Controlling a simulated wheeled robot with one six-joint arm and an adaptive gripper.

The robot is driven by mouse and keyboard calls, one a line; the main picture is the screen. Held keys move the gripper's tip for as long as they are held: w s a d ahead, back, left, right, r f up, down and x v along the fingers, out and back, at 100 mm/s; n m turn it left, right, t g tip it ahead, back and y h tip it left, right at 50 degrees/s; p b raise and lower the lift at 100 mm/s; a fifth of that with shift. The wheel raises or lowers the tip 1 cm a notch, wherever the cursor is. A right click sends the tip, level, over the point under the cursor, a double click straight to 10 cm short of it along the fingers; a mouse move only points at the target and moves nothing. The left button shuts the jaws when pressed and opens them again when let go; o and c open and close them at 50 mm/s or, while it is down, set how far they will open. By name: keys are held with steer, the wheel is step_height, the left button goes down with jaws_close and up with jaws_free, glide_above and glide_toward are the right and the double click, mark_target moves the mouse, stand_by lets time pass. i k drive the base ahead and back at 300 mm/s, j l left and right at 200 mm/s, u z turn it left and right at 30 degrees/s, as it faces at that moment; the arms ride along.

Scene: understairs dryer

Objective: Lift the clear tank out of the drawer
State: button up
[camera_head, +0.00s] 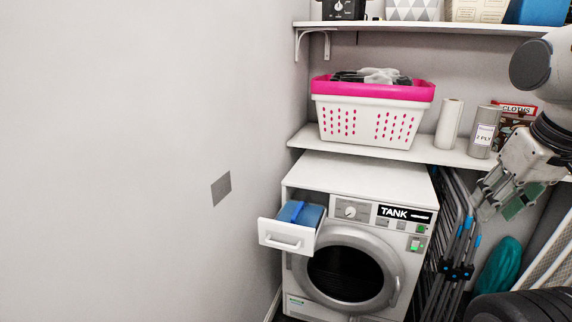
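The dryer's drawer (286,238) is pulled out at the upper left of the machine, with its white front and handle facing me. The tank (311,216) sits inside it and looks blue, with a brighter blue strip along its top. The drawer walls hide its lower part. My gripper (497,214) is at the right, above and in front of the folded rack, well away from the drawer. It points down and left. Its fingers look apart, with a green pad showing, and nothing is visible between them.
The white dryer (365,178) has a clear top, with a shelf (310,134) above it holding a pink-rimmed basket (365,118), rolls and a box. A folded drying rack (462,235) stands right of the dryer. The wall (130,160) is close on the drawer's left.

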mark_target(305, 213)
steer(key=i+j, duration=0.3)
steer(key=i, duration=0.15)
steer(key=i+j+u, duration=0.1)
steer(key=i+j, duration=0.25)
steer(key=i, duration=0.05)
